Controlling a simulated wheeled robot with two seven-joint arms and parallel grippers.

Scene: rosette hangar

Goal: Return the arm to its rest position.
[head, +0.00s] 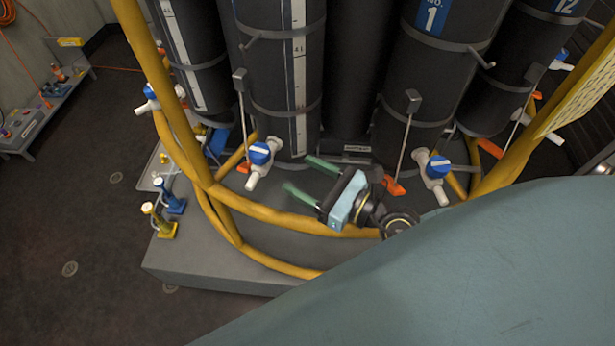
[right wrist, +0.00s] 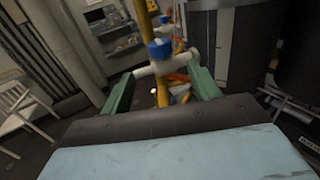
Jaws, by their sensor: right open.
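My right gripper (head: 299,173) is open, with its two green fingers pointing left in the head view. A white valve with a blue cap (head: 262,155) sits low on a black cylinder (head: 278,60), just left of the fingertips. In the right wrist view a blue-capped white valve (right wrist: 160,50) shows between and beyond the green fingers (right wrist: 163,88). Nothing is clearly held; I cannot tell whether a fingertip touches the valve. A teal link of my own arm covers the lower right of the head view. My left gripper is not in view.
Yellow rails (head: 268,221) curve around the cylinders and pass close to my right gripper. Another blue-capped valve (head: 436,170) is to its right. A grey plinth (head: 200,268) lies below. A low bench (head: 40,125) stands far left; the dark floor (head: 90,220) between is largely clear.

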